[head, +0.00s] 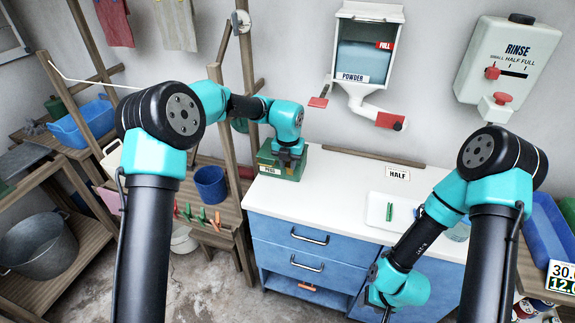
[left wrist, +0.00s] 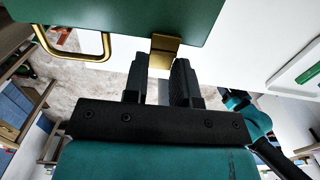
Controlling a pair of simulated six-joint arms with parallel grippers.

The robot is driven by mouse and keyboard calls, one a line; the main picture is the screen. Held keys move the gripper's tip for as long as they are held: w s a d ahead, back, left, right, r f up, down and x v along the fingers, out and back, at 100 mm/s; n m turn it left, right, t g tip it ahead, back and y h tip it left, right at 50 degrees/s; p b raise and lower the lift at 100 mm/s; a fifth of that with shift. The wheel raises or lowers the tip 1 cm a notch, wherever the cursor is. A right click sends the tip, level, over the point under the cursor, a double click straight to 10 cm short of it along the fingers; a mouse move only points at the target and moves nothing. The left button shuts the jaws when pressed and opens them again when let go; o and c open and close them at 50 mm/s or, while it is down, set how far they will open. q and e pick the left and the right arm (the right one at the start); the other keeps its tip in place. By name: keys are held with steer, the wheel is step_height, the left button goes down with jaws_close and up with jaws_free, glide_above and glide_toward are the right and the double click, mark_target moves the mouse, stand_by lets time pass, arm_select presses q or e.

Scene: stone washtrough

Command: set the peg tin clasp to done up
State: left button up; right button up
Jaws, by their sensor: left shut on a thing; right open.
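The green peg tin (head: 266,157) with a pale label stands at the left end of the white worktop. In the left wrist view the green tin (left wrist: 130,15) fills the top, with a brass clasp (left wrist: 164,50) at its edge and a brass loop handle (left wrist: 78,52) to the left. My left gripper (head: 287,162) is at the tin, partly covering it in the head view. In the left wrist view its fingers (left wrist: 160,68) are shut on the clasp. Whether the clasp is done up cannot be told. My right gripper (head: 386,312) is open, low in front of the blue drawers.
A white tray (head: 375,213) with a green peg lies on the worktop (head: 330,180), near a HALF card (head: 398,174). The powder dispenser (head: 365,55) and rinse tank (head: 508,60) hang on the wall. A wooden rack post (head: 230,190) stands left of the worktop.

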mark_target(288, 167)
arm_select(q)
steer(key=shift+w, duration=0.1)
stand_by(0.3)
steer(key=o, duration=0.9)
steer(key=shift+r, duration=0.1)
step_height(288, 167, up, 17)
steer(key=shift+r, duration=0.15)
stand_by(0.3)
